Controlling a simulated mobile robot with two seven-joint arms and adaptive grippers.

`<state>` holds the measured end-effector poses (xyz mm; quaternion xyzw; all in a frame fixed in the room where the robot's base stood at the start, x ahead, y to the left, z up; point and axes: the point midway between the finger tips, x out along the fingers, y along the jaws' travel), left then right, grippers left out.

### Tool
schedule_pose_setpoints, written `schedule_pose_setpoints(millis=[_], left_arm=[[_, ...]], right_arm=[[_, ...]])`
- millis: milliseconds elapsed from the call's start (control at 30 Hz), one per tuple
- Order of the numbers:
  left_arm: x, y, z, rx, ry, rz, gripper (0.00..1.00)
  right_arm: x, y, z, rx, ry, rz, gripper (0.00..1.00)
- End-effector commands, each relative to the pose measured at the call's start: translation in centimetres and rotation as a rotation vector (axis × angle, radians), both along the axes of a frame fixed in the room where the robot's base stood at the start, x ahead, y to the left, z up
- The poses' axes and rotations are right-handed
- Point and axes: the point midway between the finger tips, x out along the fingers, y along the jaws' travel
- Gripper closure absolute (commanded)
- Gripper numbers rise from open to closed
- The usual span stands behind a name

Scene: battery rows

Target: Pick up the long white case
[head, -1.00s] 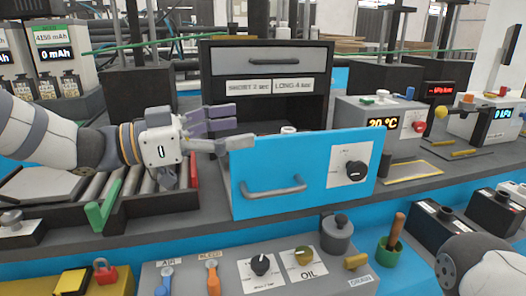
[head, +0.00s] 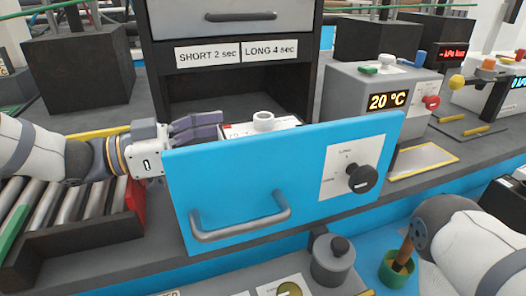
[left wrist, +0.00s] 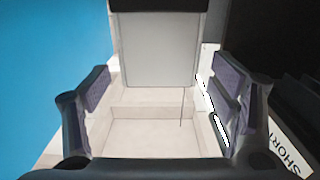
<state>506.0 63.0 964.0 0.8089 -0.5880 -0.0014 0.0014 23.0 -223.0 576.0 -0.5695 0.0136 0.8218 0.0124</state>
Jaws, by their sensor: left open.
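The long white case (head: 290,122) sits behind the blue drawer front (head: 240,165), partly hidden by it. A white round cap (head: 263,121) shows on top and a bit of red at its left end. My left gripper (head: 217,125) reaches in from the left behind the drawer front, its purple-grey fingers open at the case's left end. In the left wrist view the fingers (left wrist: 160,100) stand apart on either side of a pale case surface (left wrist: 150,140) with a grey panel. Whether they touch it I cannot tell. My right gripper is out of view; only part of my right arm shows at lower right.
A dark cabinet (head: 148,75) labelled SHORT 2 sec and LONG 4 sec stands behind the drawer. A grey box reading 20 °C (head: 345,100) stands to the right. A roller tray (head: 60,255) lies under my left arm. A grey pot (head: 332,265) stands in front.

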Motion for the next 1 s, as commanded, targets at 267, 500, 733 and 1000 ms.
schedule_pose_setpoints(millis=[267, 500, 733, 1000], left_arm=[[1.6, -5.0, 0.2, 0.000, -0.002, -0.001, 0.22], [2.0, -6.3, 0.4, -0.001, -0.004, 0.000, 0.22], [2.0, -6.3, 0.4, 0.000, -0.004, 0.000, 0.53], [2.0, -6.3, 0.5, -0.002, -0.006, 0.000, 0.78]], right_arm=[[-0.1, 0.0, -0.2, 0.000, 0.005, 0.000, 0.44], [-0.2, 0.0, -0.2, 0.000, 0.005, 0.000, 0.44], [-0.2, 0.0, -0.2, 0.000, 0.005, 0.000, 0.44], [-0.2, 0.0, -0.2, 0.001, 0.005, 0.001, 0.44]])
